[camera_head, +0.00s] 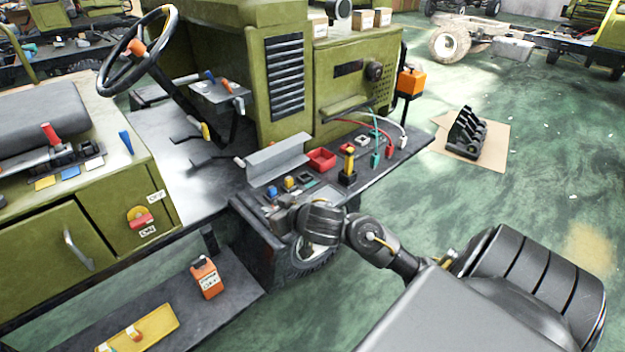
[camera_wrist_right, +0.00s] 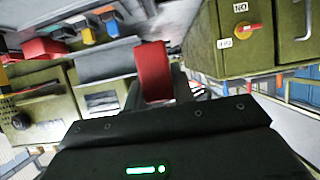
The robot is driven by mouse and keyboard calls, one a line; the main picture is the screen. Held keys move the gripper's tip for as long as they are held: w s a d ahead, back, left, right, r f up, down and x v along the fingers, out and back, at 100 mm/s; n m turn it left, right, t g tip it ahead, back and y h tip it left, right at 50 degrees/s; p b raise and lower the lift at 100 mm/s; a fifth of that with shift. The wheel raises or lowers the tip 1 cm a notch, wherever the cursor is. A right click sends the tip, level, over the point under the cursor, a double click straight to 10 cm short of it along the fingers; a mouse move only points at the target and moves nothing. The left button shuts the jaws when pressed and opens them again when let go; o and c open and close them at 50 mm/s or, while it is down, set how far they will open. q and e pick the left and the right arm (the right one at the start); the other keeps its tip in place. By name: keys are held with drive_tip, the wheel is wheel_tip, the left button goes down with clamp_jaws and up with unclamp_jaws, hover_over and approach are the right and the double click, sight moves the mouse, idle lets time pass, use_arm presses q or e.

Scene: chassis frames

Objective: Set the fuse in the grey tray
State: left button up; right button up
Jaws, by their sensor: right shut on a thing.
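The fuse (camera_wrist_right: 152,72) is a smooth red piece standing up between the fingers of my right gripper in the wrist view. My right gripper (camera_wrist_right: 158,95) is shut on it. In the head view the right gripper (camera_head: 279,215) is at the front edge of the dark shelf, below and in front of the grey tray. The fuse is not clear there, hidden by the gripper or too small. The grey tray (camera_head: 278,157) is a light grey folded piece on the shelf. It also shows in the wrist view (camera_wrist_right: 108,65), left of the fuse and apart from it. My left gripper is not in view.
A red bin (camera_head: 321,159) lies right of the tray. Small blue and yellow coloured parts (camera_head: 289,183) stand in front of it. A yellow-topped plug (camera_head: 348,164) and cables (camera_head: 388,135) are farther right. A steering wheel (camera_head: 138,49) and levers stand at left.

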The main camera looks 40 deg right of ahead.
drive_tip(key=w+d+f, duration=0.2)
drive_tip(key=d+f, duration=0.1)
drive_tip(key=w+d+f, duration=0.3)
drive_tip(key=d, duration=0.1)
drive_tip(key=w+d+f, duration=0.2)
drive_tip(key=d+f, duration=0.1)
drive_tip(key=d, duration=0.1)
drive_tip(key=shift+w, duration=0.3)
drive_tip(key=shift+w+d+f, duration=0.15)
drive_tip(key=shift+f, duration=0.15)
drive_tip(key=shift+d+f, duration=0.2)
drive_tip(key=shift+f, duration=1.5)
drive_tip(key=shift+f, duration=0.15)
drive_tip(key=o, duration=1)
drive_tip(key=shift+c, duration=0.2)
